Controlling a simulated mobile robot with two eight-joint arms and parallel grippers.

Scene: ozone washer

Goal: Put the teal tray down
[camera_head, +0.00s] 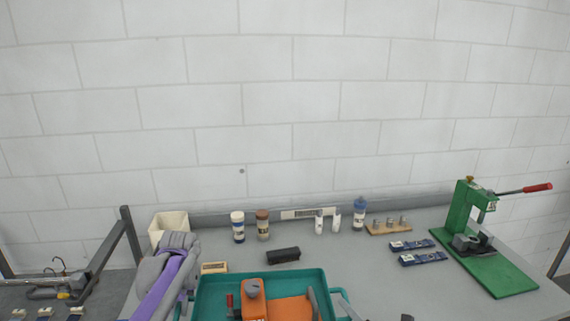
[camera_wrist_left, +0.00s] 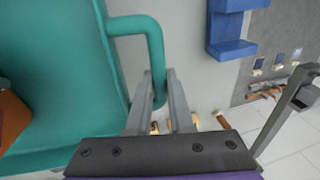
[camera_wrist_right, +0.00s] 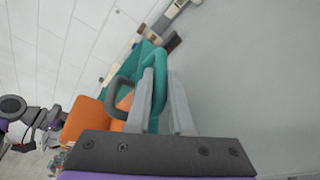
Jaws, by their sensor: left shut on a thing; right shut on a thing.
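The teal tray (camera_head: 205,297) is at the bottom middle of the head view, in front of the grey bench, its lower part cut off by the frame. An orange device (camera_head: 285,306) with a grey knob lies in it. In the left wrist view my left gripper (camera_wrist_left: 160,85) is shut on the tray's teal side handle (camera_wrist_left: 150,35). In the right wrist view my right gripper (camera_wrist_right: 158,80) is shut on the other teal handle (camera_wrist_right: 160,98). The tray's underside is hidden, so I cannot tell whether it touches the bench.
Behind the tray on the bench (camera_head: 350,265) are a black block (camera_head: 283,255), several bottles (camera_head: 238,227) and a cream bin (camera_head: 168,226). A green press (camera_head: 480,240) stands at the right, with blue pieces (camera_head: 422,258) beside it. Bare bench lies between tray and press.

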